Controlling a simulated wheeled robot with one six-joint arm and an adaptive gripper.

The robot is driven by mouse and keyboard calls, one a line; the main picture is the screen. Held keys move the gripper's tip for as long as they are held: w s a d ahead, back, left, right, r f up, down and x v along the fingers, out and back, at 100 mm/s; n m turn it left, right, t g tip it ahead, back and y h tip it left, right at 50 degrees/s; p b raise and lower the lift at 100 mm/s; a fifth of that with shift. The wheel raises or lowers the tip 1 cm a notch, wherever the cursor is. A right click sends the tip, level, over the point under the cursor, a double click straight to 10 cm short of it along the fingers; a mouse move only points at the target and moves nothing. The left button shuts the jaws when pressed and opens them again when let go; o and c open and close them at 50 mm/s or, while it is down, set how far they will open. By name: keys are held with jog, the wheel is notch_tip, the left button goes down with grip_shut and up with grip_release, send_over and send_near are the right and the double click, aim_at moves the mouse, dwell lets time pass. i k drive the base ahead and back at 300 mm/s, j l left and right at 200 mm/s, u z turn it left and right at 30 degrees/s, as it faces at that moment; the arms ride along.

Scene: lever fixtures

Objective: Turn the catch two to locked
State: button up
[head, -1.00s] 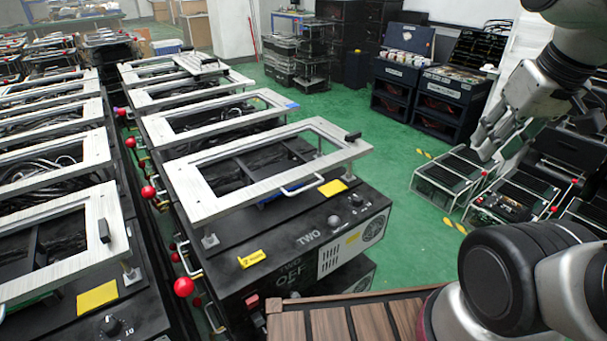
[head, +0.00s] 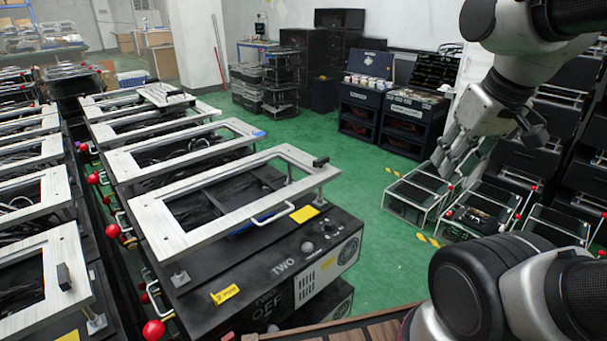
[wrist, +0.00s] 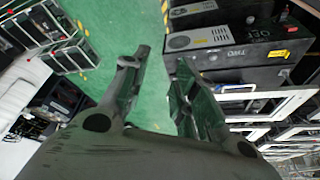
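A black unit marked TWO (head: 283,265) stands in front of me in the head view, with a pale open frame (head: 165,232) raised on posts above it. Its top carries a small dark knob (head: 307,247) and yellow labels. I cannot tell for sure which part is the catch or how it is set. The unit also shows at the upper right of the wrist view (wrist: 215,65). My gripper (wrist: 160,62) is open and empty, its two fingers apart over green floor. In the head view it hangs at the right, well away from the unit.
Similar framed units stand in rows to the left, with red ball ends (head: 153,330) along the narrow gap. Low metal-framed boxes (head: 415,197) stand on the right under my arm. A wooden slatted surface (head: 365,332) is at the bottom. Green floor (head: 345,200) is clear between.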

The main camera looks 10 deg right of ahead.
aim_at(320, 162)
jog(key=i+l+u, duration=0.1)
jog(key=l+u, duration=0.35)
jog(key=i+l+u, duration=0.1)
jog(key=l+u, duration=0.4)
jog(key=j, duration=0.1)
